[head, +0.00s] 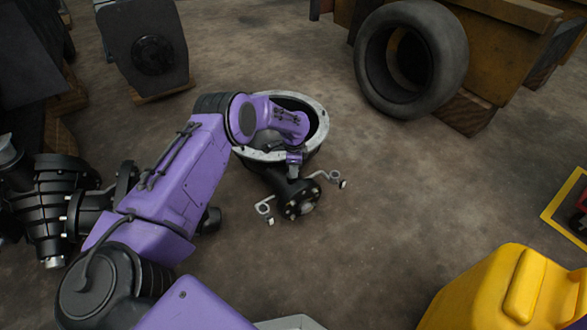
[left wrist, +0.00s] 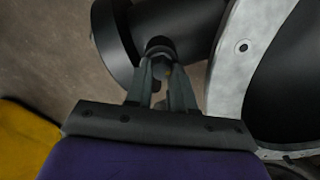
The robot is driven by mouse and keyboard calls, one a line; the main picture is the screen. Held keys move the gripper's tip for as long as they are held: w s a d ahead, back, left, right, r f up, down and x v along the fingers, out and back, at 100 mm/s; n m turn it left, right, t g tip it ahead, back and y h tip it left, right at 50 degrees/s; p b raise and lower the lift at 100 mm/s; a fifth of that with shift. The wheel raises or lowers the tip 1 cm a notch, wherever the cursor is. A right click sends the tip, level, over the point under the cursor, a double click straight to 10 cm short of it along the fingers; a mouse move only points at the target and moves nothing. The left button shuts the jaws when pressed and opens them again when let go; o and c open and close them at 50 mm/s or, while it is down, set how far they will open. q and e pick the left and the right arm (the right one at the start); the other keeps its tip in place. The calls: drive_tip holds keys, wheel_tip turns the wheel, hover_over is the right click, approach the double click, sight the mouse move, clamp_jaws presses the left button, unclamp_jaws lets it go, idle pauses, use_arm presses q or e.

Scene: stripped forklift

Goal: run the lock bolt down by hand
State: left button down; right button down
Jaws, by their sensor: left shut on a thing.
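My left gripper (head: 294,160) reaches over the housing with the pale flange ring (head: 322,118) and points down at its dark neck (head: 290,182). In the left wrist view the left gripper (left wrist: 161,75) has its fingers closed around a small dark bolt (left wrist: 160,47), which I take for the lock bolt. The bolt stands against the black cylindrical neck (left wrist: 180,20), and the pale ring (left wrist: 232,60) is to its right. The fingers and shadow hide the bolt's lower part, so I cannot tell how deep it sits. My right gripper is not in view.
Small metal brackets (head: 265,208) stick out on both sides of the neck's round end flange. A tyre (head: 412,60) leans on wooden crates at upper right. A yellow can (head: 510,290) stands at lower right. Black axle parts (head: 50,205) lie at left. The floor right of the housing is clear.

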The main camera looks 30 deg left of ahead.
use_arm(q)
drive_tip(key=shift+r+m, duration=0.1)
drive_tip(key=shift+m, duration=0.3)
drive_tip(key=c, duration=1)
unclamp_jaws()
drive_tip(key=shift+o, duration=0.2)
drive_tip(key=shift+r, duration=0.1)
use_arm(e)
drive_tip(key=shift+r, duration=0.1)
use_arm(q)
wheel_tip(320, 180, up, 10)
drive_tip(key=p, duration=0.4)
drive_tip(key=shift+r+p, duration=0.2)
drive_tip(key=shift+p, duration=0.2)
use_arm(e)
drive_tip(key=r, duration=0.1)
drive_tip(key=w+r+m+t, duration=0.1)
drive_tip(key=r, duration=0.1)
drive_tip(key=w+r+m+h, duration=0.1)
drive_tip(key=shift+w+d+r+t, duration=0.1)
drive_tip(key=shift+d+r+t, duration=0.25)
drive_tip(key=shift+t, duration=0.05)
